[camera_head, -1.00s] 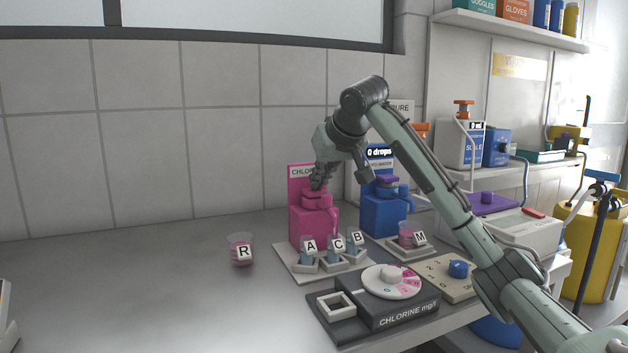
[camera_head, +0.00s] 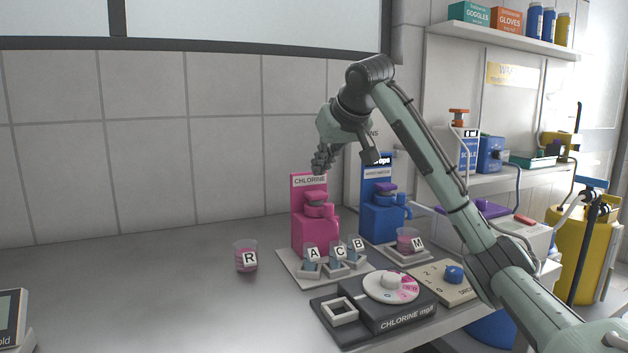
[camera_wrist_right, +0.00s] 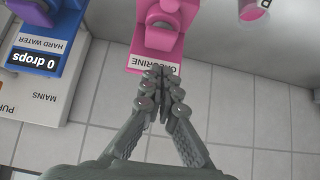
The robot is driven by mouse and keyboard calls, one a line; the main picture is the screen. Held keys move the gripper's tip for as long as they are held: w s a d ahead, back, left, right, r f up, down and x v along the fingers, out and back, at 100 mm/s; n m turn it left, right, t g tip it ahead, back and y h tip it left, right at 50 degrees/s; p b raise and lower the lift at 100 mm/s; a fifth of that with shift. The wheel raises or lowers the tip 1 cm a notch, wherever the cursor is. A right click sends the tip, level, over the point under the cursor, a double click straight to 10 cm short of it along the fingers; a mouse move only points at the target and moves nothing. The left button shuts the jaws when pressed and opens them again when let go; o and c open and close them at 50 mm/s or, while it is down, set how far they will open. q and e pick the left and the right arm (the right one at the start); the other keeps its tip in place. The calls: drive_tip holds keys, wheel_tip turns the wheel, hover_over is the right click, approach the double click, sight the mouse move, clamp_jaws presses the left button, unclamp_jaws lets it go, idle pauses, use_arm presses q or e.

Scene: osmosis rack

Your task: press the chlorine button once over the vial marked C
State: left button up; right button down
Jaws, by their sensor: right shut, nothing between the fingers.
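The pink chlorine dispenser (camera_head: 314,222) stands on the counter, with its pink button (camera_head: 315,198) on top in front of its label. It also shows upside down at the top of the right wrist view (camera_wrist_right: 158,30). The vial marked C (camera_head: 338,257) stands in the pale rack between vials A (camera_head: 312,259) and B (camera_head: 357,248), in front of the dispensers. My right gripper (camera_head: 320,165) is shut and empty, above the chlorine dispenser's label and clear of the button. It shows in the wrist view (camera_wrist_right: 160,80) beside the label. My left gripper is not in view.
A blue hard water dispenser (camera_head: 383,215) stands right of the pink one. A beaker marked R (camera_head: 246,257) is to the left and one marked M (camera_head: 408,241) to the right. The chlorine dial comparator (camera_head: 375,305) sits in front.

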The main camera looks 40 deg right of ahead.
drive_tip(key=d+v, duration=0.1)
drive_tip(key=v, duration=0.6)
drive_tip(key=shift+s+a+r, duration=0.2)
drive_tip(key=shift+s+r, duration=0.05)
drive_tip(key=shift+s, duration=0.15)
drive_tip(key=shift+f, duration=0.1)
idle(0.3)
